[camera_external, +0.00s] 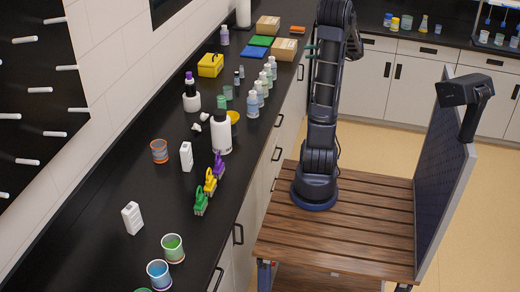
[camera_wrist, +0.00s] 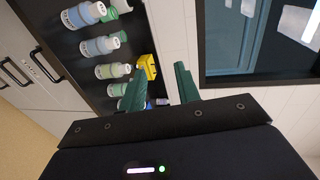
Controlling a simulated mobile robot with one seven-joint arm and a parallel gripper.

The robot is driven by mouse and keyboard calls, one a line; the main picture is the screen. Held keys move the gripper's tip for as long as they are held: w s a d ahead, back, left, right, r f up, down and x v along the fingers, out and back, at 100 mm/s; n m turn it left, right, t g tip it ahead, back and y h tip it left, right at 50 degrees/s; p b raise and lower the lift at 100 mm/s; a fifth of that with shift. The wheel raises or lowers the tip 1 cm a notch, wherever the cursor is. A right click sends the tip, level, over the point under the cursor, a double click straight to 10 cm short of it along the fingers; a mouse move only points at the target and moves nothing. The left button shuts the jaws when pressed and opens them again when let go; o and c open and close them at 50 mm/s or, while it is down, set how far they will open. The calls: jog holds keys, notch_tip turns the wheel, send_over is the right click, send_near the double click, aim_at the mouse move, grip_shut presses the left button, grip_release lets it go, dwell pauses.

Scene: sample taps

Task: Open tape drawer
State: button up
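Cabinet fronts with dark bar handles run under the left counter; one handle (camera_external: 238,234) is near the front and another (camera_external: 301,72) is near the far end. White drawer fronts (camera_external: 415,50) line the far counter and look shut. In the wrist view, pale cabinet fronts (camera_wrist: 38,100) with dark handles (camera_wrist: 45,66) are at the left. My gripper (camera_wrist: 160,75) is open, its two teal fingers apart and nothing between them. In the external view only a teal bit of it shows by the left counter's far end, partly hidden by my arm.
The left counter (camera_external: 110,185) holds bottles (camera_external: 253,103), colored clips (camera_external: 210,182), cups (camera_external: 172,248), a yellow box (camera_external: 210,65) and cardboard boxes (camera_external: 285,49). The far counter (camera_external: 450,30) holds small containers.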

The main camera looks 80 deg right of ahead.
notch_tip(320, 180, down, 39)
jog(key=x, duration=1.1)
jog(key=shift+f, duration=0.1)
grip_shut()
jog(key=shift+s, duration=0.1)
